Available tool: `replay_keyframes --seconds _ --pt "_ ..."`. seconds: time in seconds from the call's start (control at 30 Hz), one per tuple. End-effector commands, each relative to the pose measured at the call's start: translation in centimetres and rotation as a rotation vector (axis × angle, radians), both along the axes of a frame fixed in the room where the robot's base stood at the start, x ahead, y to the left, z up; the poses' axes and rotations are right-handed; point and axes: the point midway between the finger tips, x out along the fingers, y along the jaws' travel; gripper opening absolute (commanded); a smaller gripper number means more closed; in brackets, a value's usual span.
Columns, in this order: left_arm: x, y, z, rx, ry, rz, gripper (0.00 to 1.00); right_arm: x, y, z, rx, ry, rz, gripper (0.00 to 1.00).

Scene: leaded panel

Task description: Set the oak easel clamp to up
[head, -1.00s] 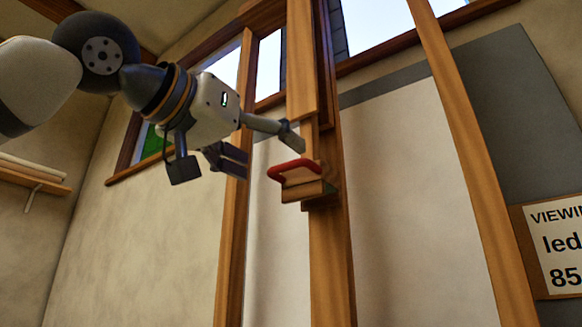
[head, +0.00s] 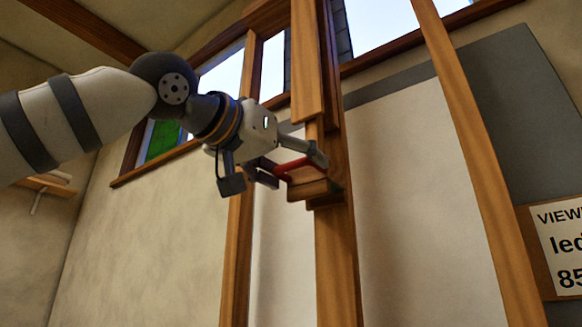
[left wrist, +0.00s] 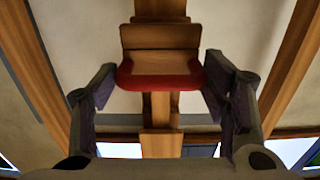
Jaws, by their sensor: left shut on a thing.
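The oak easel clamp (head: 312,188) is a wooden block with a red handle (head: 290,166) on the easel's central post (head: 335,255). The clamp sits just under a longer wooden piece on the same post. My left gripper (head: 294,169) reaches in from the left and is shut on the red handle, with one finger at each side. In the left wrist view the clamp (left wrist: 160,62) is centred, and the red handle (left wrist: 160,83) lies between the two fingers. The contact faces are partly hidden. My right gripper is not in view.
Easel uprights stand left (head: 237,240) and right (head: 480,190) of the post. A pale panel (head: 410,190) is behind them. A lettered sign (head: 562,250) is at the right edge. A wall shelf (head: 45,186) is at the far left. Below the clamp it is clear.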

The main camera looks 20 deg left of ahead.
Motion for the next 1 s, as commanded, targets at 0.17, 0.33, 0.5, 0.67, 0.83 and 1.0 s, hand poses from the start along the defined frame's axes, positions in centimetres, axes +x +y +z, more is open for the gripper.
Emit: replay_keyframes --seconds 0.17,0.33,0.5,0.67,0.83,1.0 --pt "-0.20 0.05 1.33 -0.005 -0.011 -0.001 0.18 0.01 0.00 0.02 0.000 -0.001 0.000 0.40" --pt "-0.23 0.05 1.37 -0.005 -0.013 -0.002 0.17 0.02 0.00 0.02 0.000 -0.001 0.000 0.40" --pt "-0.26 0.08 1.41 -0.005 -0.014 -0.001 0.77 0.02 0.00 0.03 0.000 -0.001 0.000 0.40" --pt "-0.26 0.16 1.43 -0.005 -0.014 0.000 0.77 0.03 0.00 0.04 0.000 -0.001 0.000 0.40" --pt "-0.26 0.21 1.44 -0.005 -0.014 0.001 0.77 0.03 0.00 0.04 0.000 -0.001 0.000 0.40" --pt "-0.23 0.15 1.33 -0.004 -0.011 0.000 0.77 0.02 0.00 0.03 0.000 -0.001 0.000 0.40"
